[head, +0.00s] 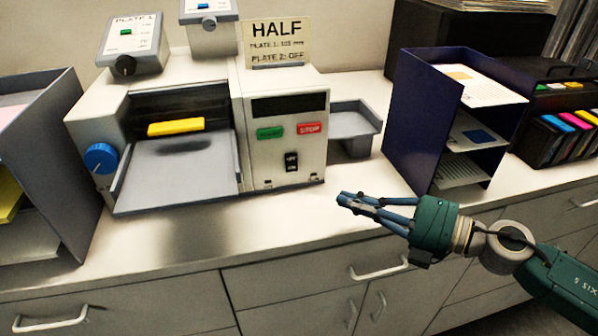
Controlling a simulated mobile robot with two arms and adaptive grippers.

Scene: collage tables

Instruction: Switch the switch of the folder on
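The folder (185,178) is a pale paper-folding machine on the counter, left of centre. Its black rocker switch (291,162) with white marks is low on the front control panel, below a green button (270,133) and a red STOP button (309,128). The marks are too small to tell which side is pressed. My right gripper (343,198) is in front of the counter's right part, to the right of and below the switch, apart from it. Its fingers point left and look closed together, with nothing between them. My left gripper is not in view.
A dark blue paper rack (413,125) stands behind my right gripper. A grey rack (62,140) is at the left. The folder has a blue knob (100,158), a yellow bar (176,127) and a side tray (357,118). The counter before the panel is clear.

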